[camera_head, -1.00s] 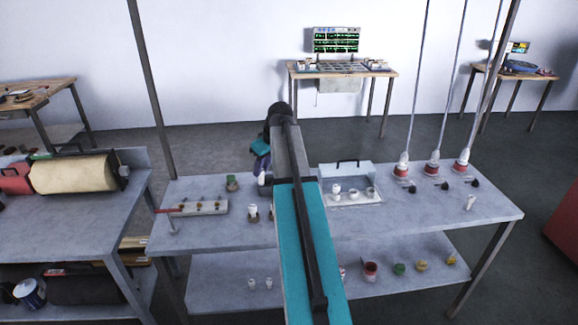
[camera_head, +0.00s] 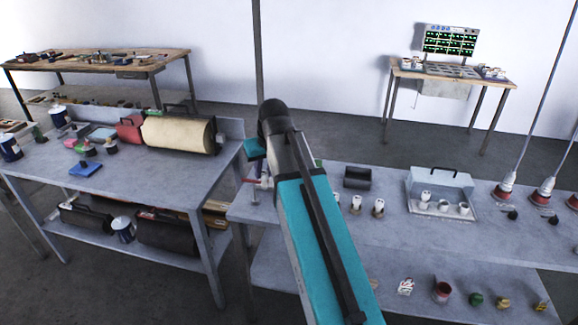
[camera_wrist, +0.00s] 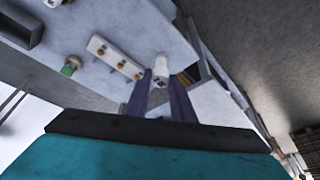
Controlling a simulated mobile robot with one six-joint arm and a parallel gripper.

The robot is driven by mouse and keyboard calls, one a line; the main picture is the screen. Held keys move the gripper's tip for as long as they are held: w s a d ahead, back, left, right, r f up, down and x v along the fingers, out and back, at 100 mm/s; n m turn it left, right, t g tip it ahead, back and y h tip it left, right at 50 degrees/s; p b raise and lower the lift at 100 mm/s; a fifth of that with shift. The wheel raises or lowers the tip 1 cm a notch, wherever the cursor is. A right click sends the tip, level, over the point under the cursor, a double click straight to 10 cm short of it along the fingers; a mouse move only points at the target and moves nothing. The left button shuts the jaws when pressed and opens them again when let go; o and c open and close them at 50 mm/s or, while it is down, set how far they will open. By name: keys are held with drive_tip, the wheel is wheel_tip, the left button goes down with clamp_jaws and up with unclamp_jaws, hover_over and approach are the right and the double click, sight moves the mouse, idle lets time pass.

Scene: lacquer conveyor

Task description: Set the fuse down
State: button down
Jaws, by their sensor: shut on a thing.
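In the wrist view, a white cylindrical fuse (camera_wrist: 161,64) is held between the two purple fingers of my gripper (camera_wrist: 161,82). The gripper is shut on it, above the grey bench or near its edge; I cannot tell whether the fuse touches anything. A pale block with brass contacts (camera_wrist: 115,57) lies on the bench to the left of the fuse. Two other white fuses stand on the bench right of my arm, one (camera_head: 355,203) beside the other (camera_head: 378,207).
A grey case (camera_head: 440,180) with several white pieces stands on the bench, with a dark bin (camera_head: 357,177) left of it. A red lever (camera_head: 259,182) is near the bench's left end. The left bench (camera_head: 60,175) carries a cream roll (camera_head: 178,134). A narrow gap separates the benches.

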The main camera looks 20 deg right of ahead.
drive_tip(key=s+a, duration=0.1)
drive_tip(key=a, duration=0.7)
drive_tip(key=shift+s+r, duration=0.2)
drive_tip(key=shift+s, duration=0.15)
